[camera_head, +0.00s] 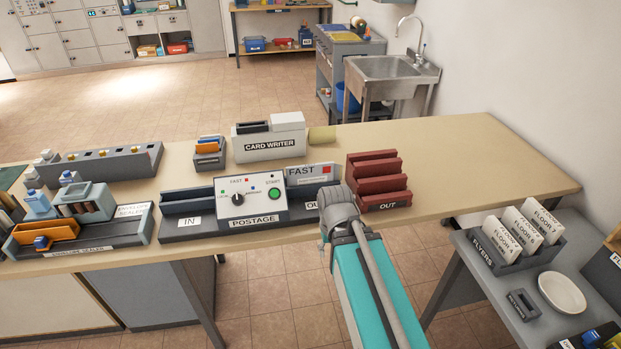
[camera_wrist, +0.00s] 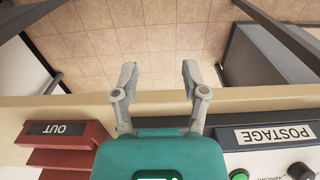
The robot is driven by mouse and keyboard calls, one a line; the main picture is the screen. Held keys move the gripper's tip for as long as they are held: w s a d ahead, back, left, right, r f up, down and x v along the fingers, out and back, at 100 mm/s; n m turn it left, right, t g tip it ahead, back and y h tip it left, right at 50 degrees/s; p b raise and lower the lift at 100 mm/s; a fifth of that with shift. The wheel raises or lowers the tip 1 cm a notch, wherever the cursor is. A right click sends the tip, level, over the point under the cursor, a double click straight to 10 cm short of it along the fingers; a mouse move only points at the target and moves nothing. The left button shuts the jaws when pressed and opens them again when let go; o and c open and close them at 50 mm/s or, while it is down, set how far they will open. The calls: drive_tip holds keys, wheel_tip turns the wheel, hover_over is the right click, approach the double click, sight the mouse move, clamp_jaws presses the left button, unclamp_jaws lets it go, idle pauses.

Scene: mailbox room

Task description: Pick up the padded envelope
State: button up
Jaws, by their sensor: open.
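I cannot make out a padded envelope for certain in either view. A small tan, rounded item (camera_head: 322,134) lies on the table at the right of the card writer; I cannot tell what it is. My gripper (camera_wrist: 159,82) is open and empty in the wrist view, above the table's front edge between the red OUT rack (camera_wrist: 72,135) and the postage machine (camera_wrist: 265,150). In the head view, my teal and grey arm reaches to the front edge of the table, and the fingers cannot be made out.
The table (camera_head: 480,160) is bare at its right end. The card writer (camera_head: 270,138) stands behind the postage machine (camera_head: 251,202). The red rack (camera_head: 378,180) is right of my arm. Envelope sealers (camera_head: 80,222) stand at left. A side table holds a flyers rack (camera_head: 515,245) and plate (camera_head: 562,292).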

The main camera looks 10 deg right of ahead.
drive_tip(key=w+r+m+p, duration=0.9)
drive_tip(key=w+r+p, duration=0.2)
drive_tip(key=w, duration=0.4)
wheel_tip(320, 180, up, 8)
drive_tip(key=m+p, duration=0.8)
drive_tip(key=m, duration=0.1)
hover_over(310, 165)
drive_tip(key=shift+s+a+r, duration=0.15)
drive_tip(key=shift+s, duration=0.1)
wheel_tip(310, 165, down, 9)
drive_tip(key=b, duration=0.8)
drive_tip(key=shift+r, duration=0.15)
drive_tip(key=shift+b, duration=0.3)
drive_tip(key=f+b, duration=0.3)
drive_tip(key=shift+w+d+f, duration=0.2)
drive_tip(key=shift+w+f, duration=0.05)
drive_tip(key=shift+w, duration=0.05)
drive_tip(key=shift+f+b, duration=0.85)
drive_tip(key=shift+b, duration=0.15)
drive_tip(key=shift+c, duration=0.3)
